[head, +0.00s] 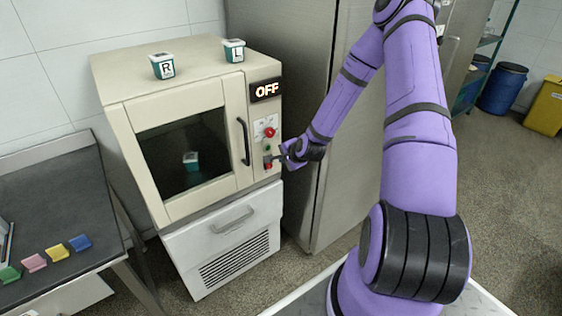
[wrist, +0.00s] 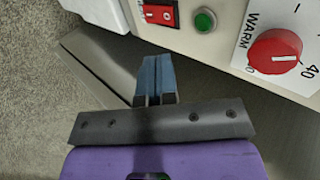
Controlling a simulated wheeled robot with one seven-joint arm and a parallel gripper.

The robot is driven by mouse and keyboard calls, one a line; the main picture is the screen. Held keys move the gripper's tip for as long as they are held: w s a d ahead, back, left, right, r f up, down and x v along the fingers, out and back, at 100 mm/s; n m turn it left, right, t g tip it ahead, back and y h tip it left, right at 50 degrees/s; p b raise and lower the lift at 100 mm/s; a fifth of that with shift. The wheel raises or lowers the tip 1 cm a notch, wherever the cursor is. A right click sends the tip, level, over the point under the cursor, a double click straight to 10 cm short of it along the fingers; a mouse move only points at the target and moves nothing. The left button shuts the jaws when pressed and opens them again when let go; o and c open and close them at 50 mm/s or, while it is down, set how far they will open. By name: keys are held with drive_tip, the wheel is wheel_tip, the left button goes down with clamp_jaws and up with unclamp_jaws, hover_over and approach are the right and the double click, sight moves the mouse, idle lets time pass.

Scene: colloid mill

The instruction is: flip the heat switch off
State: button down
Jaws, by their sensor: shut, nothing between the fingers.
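My gripper (head: 275,159) is shut and empty, close to the panel's lower part. In the wrist view its blue fingertips (wrist: 155,68) are together and point towards the rocker; I cannot tell whether they touch the panel.
A green button (wrist: 204,20) and a red dial (wrist: 275,51) marked WARM sit beside the rocker. The oven door has a dark vertical handle (head: 243,141). Teal tubs R (head: 162,66) and L (head: 234,50) stand on top. A tall steel cabinet (head: 285,40) is at the right.

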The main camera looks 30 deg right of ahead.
drive_tip(key=shift+s+r, duration=0.5)
drive_tip(key=shift+r, duration=0.25)
drive_tip(key=shift+s+r, duration=0.5)
drive_tip(key=shift+r, duration=0.25)
drive_tip(key=shift+s+r, duration=0.5)
drive_tip(key=shift+r, duration=0.25)
drive_tip(key=s+a+r+n+g+h, duration=0.1)
drive_tip(key=s+a+r+n, duration=0.25)
drive_tip(key=r, duration=0.45)
drive_tip(key=s+a+r+n+g, duration=0.1)
drive_tip(key=s+a+r+n, duration=0.25)
drive_tip(key=r, duration=0.45)
drive_tip(key=s+a+r+n+g+h, duration=0.15)
drive_tip(key=r+n, duration=0.25)
drive_tip(key=r, duration=0.5)
drive_tip(key=s+a+r+n, duration=0.2)
drive_tip(key=s+r, duration=0.2)
drive_tip(key=s, duration=0.3)
drive_tip(key=s+a+r+n+y, duration=0.1)
drive_tip(key=s+a+r+n, duration=0.1)
drive_tip(key=s+r, duration=0.2)
drive_tip(key=s+a+r+n+y, duration=0.1)
drive_tip(key=s+a+r+n, duration=0.1)
drive_tip(key=s, duration=0.9)
wheel_tip(320, 180, up, 2)
drive_tip(key=shift+a+r+g, duration=0.1)
drive_tip(key=shift+a+g, duration=0.35)
drive_tip(key=shift+a, duration=0.05)
